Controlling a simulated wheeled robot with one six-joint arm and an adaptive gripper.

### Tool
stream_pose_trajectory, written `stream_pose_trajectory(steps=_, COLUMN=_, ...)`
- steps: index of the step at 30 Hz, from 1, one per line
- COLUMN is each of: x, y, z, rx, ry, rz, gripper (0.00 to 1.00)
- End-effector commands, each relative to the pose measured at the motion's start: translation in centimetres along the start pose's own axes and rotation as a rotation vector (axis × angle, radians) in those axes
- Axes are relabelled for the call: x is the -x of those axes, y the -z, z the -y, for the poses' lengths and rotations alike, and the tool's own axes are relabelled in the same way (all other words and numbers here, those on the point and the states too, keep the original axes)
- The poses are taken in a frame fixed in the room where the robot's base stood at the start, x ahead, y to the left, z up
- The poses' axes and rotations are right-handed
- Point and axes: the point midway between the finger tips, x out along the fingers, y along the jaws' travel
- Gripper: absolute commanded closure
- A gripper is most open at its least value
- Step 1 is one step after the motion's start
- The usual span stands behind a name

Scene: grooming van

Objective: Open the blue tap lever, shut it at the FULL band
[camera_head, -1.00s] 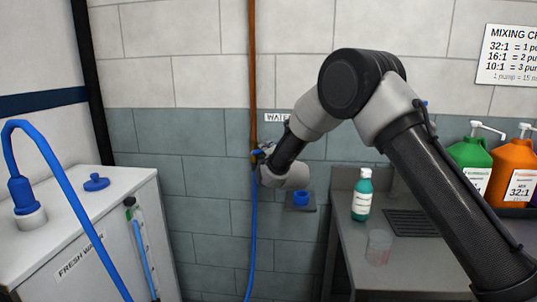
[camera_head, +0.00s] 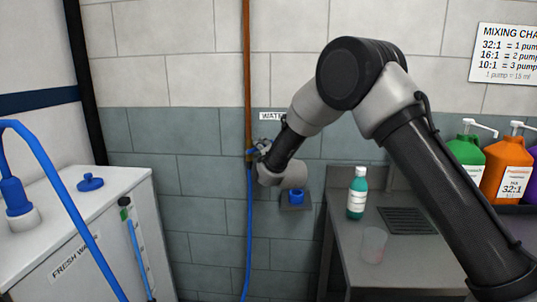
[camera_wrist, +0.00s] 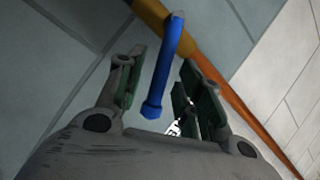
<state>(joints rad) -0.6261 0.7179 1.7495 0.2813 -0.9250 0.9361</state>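The blue tap lever (camera_wrist: 163,68) stands between my gripper's (camera_wrist: 160,88) two fingers in the wrist view. The fingers are apart, with visible gaps on both sides of the lever. In the head view my gripper (camera_head: 262,152) is at the wall pipe, where a bit of the blue tap (camera_head: 251,153) shows; my wrist partly hides it. The level tube (camera_head: 138,250) on the white tank's (camera_head: 80,222) front has a green mark (camera_head: 125,202) near its top and blue inside. I cannot read a FULL label.
A copper pipe (camera_head: 246,70) and blue hose (camera_head: 249,235) run down the wall. A blue hose (camera_head: 60,195) arches into the tank top. A small shelf with a blue item (camera_head: 297,196), a teal bottle (camera_head: 357,195) and a clear cup (camera_head: 374,245) on the counter stand right.

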Motion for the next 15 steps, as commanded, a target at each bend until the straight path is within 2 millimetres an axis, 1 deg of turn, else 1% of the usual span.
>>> stream_pose_trajectory(steps=3, x=2.7, y=-0.1, z=0.1, rx=0.0, ry=-0.001, rz=0.003, gripper=0.64)
stream_pose_trajectory(steps=9, x=7.1, y=0.0, z=0.0, rx=0.001, ry=-0.002, rz=0.002, gripper=0.64)
stream_pose_trajectory(steps=12, x=8.7, y=-0.1, z=0.0, rx=0.001, ry=-0.001, rz=0.002, gripper=0.64)
stream_pose_trajectory(steps=15, x=9.7, y=-0.1, z=0.0, rx=0.001, ry=-0.001, rz=0.002, gripper=0.64)
